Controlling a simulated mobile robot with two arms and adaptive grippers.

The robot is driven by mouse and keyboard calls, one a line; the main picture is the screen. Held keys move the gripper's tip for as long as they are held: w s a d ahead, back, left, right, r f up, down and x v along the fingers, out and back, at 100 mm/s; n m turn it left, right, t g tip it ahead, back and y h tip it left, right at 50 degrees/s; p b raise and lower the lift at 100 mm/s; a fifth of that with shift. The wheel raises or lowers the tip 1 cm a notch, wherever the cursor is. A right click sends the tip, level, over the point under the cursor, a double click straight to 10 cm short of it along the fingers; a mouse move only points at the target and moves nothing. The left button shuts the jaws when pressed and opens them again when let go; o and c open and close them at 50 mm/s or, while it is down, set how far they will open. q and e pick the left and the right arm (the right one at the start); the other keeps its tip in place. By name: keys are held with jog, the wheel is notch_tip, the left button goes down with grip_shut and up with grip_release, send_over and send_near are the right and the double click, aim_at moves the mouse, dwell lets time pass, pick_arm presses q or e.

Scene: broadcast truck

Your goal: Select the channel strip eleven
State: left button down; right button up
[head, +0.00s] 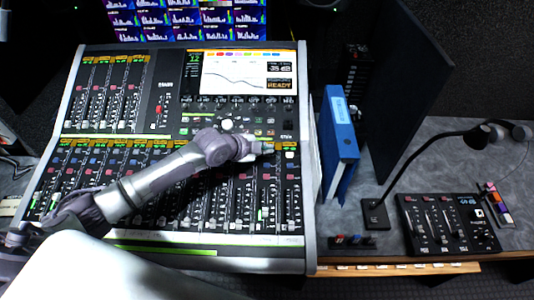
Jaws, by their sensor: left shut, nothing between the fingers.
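The mixing console (200,248) fills the left and middle of the head view. Its lower bank has many channel strips with green-lit labels, coloured buttons and faders. The labels are too small to read, so I cannot tell which strip is eleven. My left gripper (262,149) is shut and empty, over the top of the lower bank toward its right end. I cannot tell whether its tip touches a button. My left arm hides parts of several strips. The console screen (240,73) shows a curve, with a green number that looks like 12 beside it. My right gripper is not in view.
A blue binder (338,140) stands right of the console. A desk lamp (430,150) and a small black control box (448,224) are on the grey desk further right. A dark upright panel (405,90) stands behind the binder. Monitors (185,17) are at the top.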

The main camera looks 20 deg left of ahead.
aim_at(265, 161)
pick_arm(q)
jog(key=shift+f, duration=0.35)
jog(key=shift+w+f+b, duration=0.1)
jog(key=shift+f+b, duration=0.3)
jog(key=shift+b, duration=0.15)
dwell(0.4)
jog(key=shift+r, duration=0.1)
jog(key=shift+r+p, duration=0.7)
jog(key=shift+p, duration=0.2)
jog(key=shift+r, duration=0.1)
jog(key=r+p, duration=0.2)
jog(key=s+r+p, duration=0.1)
jog(key=r+p, duration=0.1)
jog(key=shift+r+p, duration=0.4)
